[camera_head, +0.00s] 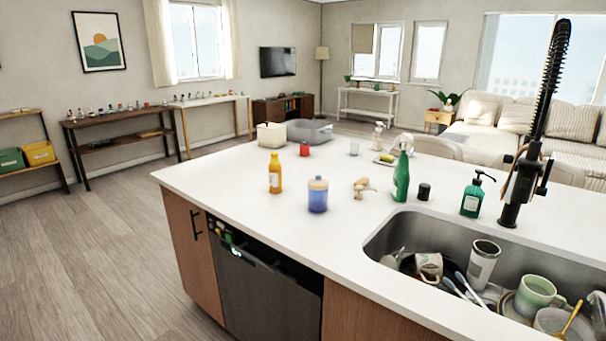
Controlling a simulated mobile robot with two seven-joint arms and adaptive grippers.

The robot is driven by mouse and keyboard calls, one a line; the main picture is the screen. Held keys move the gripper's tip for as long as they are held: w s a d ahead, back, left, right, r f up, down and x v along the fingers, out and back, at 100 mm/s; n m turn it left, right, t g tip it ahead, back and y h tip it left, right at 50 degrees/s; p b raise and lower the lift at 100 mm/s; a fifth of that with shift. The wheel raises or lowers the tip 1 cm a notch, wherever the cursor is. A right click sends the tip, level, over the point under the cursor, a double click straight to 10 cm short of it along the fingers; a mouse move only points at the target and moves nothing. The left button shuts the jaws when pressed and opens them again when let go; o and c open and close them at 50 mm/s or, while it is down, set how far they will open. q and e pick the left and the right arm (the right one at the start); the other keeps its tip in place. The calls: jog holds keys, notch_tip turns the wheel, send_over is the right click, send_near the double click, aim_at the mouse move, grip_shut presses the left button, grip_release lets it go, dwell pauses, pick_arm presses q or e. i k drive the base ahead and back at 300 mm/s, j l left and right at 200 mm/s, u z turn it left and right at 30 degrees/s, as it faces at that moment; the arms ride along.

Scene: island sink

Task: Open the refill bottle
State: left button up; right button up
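Several bottles stand upright on the white island counter (230,180), and I cannot tell for sure which is the refill bottle. A green bottle with a narrow neck (402,180) stands behind the sink, beside a small black cylinder (424,192). A teal pump bottle (472,198) stands to their right. An orange bottle (275,176) and a blue jar with a beige lid (317,197) stand further left. A clear pump bottle (379,138) is near the far edge. Neither of my grippers is in view.
The sink (385,237) holds several dishes, including a tumbler (482,264) and a green mug (535,295). A tall black faucet (523,182) rises behind it. A beige box (271,136) and grey basin (311,132) stand at the far left. The near-left counter is clear.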

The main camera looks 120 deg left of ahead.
aim_at(275, 168)
jog(key=u, duration=4.1)
jog(key=i+j+z, duration=0.1)
jog(key=z, duration=0.35)
jog(key=j+z, duration=0.15)
jog(key=z, duration=0.25)
jog(key=j+z, duration=0.2)
jog(key=z, duration=0.25)
jog(key=j+z, duration=0.45)
jog(key=j, duration=0.5)
jog(key=j+z, duration=0.15)
jog(key=j, duration=0.85)
jog(key=k, duration=0.05)
